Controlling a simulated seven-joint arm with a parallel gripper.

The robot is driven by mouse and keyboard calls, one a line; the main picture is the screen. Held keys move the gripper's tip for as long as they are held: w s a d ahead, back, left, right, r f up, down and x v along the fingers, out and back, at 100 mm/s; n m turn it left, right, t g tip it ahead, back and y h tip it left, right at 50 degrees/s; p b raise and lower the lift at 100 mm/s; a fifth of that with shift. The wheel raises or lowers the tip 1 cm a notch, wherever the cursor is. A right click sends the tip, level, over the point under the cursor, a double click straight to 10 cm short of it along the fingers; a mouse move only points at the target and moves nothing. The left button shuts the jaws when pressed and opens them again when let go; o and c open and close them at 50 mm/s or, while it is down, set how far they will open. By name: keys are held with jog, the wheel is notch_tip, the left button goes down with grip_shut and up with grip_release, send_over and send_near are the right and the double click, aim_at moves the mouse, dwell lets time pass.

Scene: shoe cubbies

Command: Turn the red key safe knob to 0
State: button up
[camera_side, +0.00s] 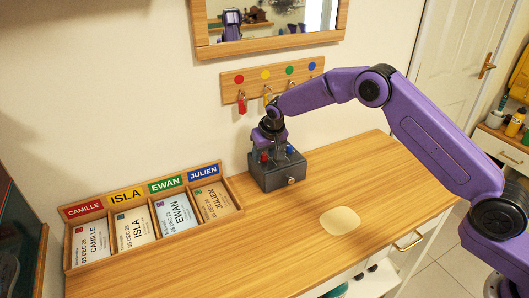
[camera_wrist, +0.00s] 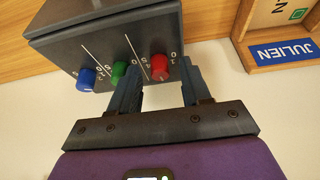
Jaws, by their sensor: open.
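The grey key safe (camera_side: 283,176) stands on the wooden cabinet top against the wall. It also fills the top of the wrist view (camera_wrist: 110,28), with a blue knob (camera_wrist: 87,77), a green knob (camera_wrist: 119,70) and a red knob (camera_wrist: 160,67) in a row. White lines and small digits are marked around the knobs. Which digit the red knob points at cannot be told. My gripper (camera_wrist: 162,76) is open, with its fingers on either side of the red knob; the left finger is close beside the green knob. Contact is unclear. In the side view my gripper (camera_side: 270,141) is over the safe.
A name-card tray (camera_side: 150,240) stands left of the safe. A key rack (camera_side: 272,77) with hanging tags and a mirror (camera_side: 270,48) are on the wall above. A pale round mat (camera_side: 340,220) lies in front right; the cabinet top (camera_side: 240,265) is otherwise clear.

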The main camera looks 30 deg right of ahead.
jog(key=shift+f, duration=0.1)
grip_shut()
jog(key=shift+d+n, duration=0.1)
jog(key=shift+n, duration=0.3)
jog(key=n+y, duration=0.1)
jog(key=n, duration=0.2)
jog(key=shift+w+d, duration=0.1)
jog(key=n+g+y, duration=0.1)
jog(key=n, duration=0.2)
jog(key=shift+n+y, duration=0.3)
jog(key=shift+y, duration=0.1)
jog(key=n+g+y, duration=0.1)
jog(key=n, duration=0.3)
jog(key=shift+w+d, duration=0.1)
jog(key=shift+n+g+y, duration=0.3)
jog(key=shift+n+g, duration=0.4)
jog(key=shift+n, duration=1.4)
